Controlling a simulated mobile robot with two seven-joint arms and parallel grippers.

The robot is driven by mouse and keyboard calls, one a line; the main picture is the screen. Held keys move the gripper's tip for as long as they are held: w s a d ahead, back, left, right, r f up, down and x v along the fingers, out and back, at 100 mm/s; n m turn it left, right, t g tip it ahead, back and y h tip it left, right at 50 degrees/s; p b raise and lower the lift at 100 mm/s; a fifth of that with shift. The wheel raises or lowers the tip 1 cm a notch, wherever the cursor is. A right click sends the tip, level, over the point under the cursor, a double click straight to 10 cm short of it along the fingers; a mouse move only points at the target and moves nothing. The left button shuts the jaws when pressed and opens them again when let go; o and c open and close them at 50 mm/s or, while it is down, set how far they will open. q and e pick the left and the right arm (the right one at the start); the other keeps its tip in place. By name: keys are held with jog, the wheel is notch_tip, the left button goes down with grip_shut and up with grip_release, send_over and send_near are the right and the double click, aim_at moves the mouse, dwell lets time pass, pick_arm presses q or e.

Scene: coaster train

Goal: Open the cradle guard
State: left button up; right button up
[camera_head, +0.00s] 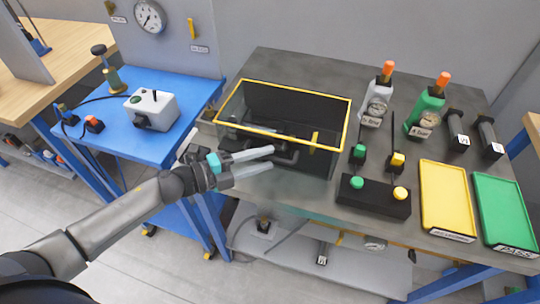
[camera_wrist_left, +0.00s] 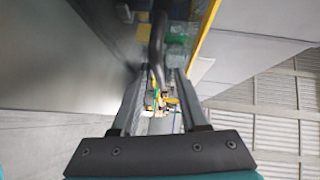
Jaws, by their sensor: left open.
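The cradle guard (camera_head: 345,125) is a clear, dark-tinted box with a yellow-edged top, standing on the grey bench. A dark bar-like handle (camera_head: 287,158) shows low at its front. My left gripper (camera_head: 271,160) is at the guard's front, its two fingers apart and pointing right toward the handle. In the left wrist view a dark bar (camera_wrist_left: 158,45) lies between the open fingertips (camera_wrist_left: 160,80); I cannot tell whether they touch it. Part of the guard's lower front is hidden behind the fingers. My right gripper is not in view.
Right of the guard stand a black button box (camera_head: 373,197), a yellow tray (camera_head: 447,200), a green tray (camera_head: 505,212) and two orange-capped bottles (camera_head: 378,95) (camera_head: 427,105). A blue cart (camera_head: 190,88) with a white device (camera_head: 152,108) stands left of the bench.

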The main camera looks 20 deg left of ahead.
pick_arm(q)
jog(key=shift+x, duration=1.15)
jog(key=shift+c, duration=0.3)
grip_shut()
dwell(0.3)
